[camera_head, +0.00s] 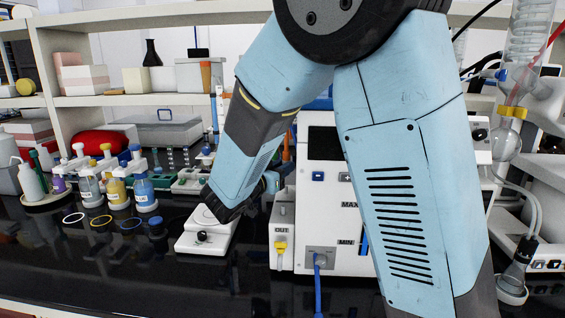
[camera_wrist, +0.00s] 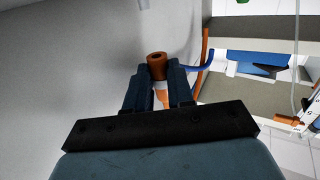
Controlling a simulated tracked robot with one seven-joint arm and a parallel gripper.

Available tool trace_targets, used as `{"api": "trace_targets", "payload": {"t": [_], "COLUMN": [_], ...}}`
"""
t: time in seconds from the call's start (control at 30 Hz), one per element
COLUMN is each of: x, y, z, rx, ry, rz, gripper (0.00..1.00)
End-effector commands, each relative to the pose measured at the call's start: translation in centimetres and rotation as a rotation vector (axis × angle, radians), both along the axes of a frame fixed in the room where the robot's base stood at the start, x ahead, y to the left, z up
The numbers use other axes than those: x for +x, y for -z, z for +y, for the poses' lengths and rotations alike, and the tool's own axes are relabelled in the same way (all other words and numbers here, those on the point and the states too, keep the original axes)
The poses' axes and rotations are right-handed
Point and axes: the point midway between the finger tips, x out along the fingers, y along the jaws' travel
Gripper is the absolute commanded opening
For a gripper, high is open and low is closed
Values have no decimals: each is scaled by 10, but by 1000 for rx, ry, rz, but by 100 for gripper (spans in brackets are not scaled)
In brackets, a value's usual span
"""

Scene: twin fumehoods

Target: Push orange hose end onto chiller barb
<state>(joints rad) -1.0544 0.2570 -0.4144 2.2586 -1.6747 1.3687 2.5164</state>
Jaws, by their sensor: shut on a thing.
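In the wrist view my gripper (camera_wrist: 158,75) is shut on the orange hose end (camera_wrist: 156,60). The hose's round open mouth shows just beyond the fingertips, and a paler orange length shows between the fingers. In the head view my arm hides the gripper and hose end. The chiller (camera_head: 322,178) is a white box with MAX and MIN marks, partly behind my arm. Below its OUT label is a yellow fitting (camera_head: 281,246), which looks like the barb. A blue hose (camera_head: 318,275) joins the chiller's lower front. The barb cannot be made out in the wrist view.
A white stirrer-like device (camera_head: 207,236) stands left of the chiller. Capped bottles (camera_head: 117,192) stand farther left. Glassware (camera_head: 508,145) and a flask (camera_head: 513,275) are at the right. The black bench (camera_head: 150,270) is clear at front left. Blue tubing (camera_wrist: 205,62) passes beside the fingers.

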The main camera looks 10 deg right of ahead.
Motion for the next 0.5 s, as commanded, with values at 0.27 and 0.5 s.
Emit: {"api": "trace_targets", "payload": {"t": [0.27,0.5], "x": [0,0], "y": [21,31], "z": [-1,0], "rx": [-2,-1], "ry": [1,1], "rz": [1,1], "gripper": [0,0]}}
